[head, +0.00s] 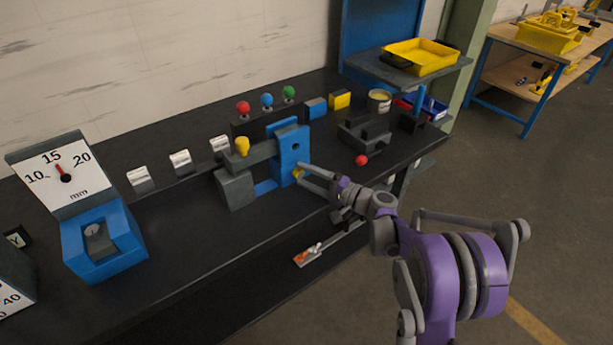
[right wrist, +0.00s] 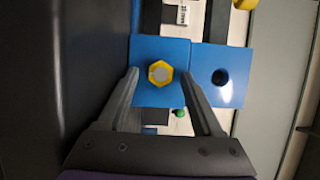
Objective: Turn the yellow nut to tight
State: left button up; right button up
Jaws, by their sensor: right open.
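The yellow nut (right wrist: 160,73) sits on the face of the blue block (head: 290,147), with a grey round end showing in its middle in the right wrist view. In the head view only a bit of the nut (head: 298,173) shows, low on the block beside my fingers. My right gripper (head: 302,174) is open. I cannot tell how deep the tips reach. My left gripper is not in view.
A dark hole (right wrist: 220,77) shows in the block. A grey block (head: 235,187) with a yellow-topped arm stands left of it. A red ball (head: 361,160) and dark fixture (head: 363,133) are at the right. A dial gauge (head: 65,177) stands far left. The front bench top is mostly clear.

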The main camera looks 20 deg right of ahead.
jog(key=v, duration=1)
jog(key=shift+s+d, duration=0.25)
jog(key=s+a+r+n+g+h+p, duration=0.2)
jog(key=s+a+n+g+h+p, duration=0.4)
jog(key=s+a, duration=0.6)
jog(key=s+d+n+g+h+p, duration=0.1)
jog(key=s+d+h, duration=0.1)
jog(key=s, duration=0.6)
jog(key=s+d+r+n+g+h+p, duration=0.1)
jog(key=s+d+n+h+p, duration=0.1)
jog(key=s+h, duration=0.2)
jog(key=s, duration=0.3)
jog(key=shift+s+d+n, duration=0.15)
jog(key=shift+s+n, duration=0.15)
jog(key=shift+s, duration=0.1)
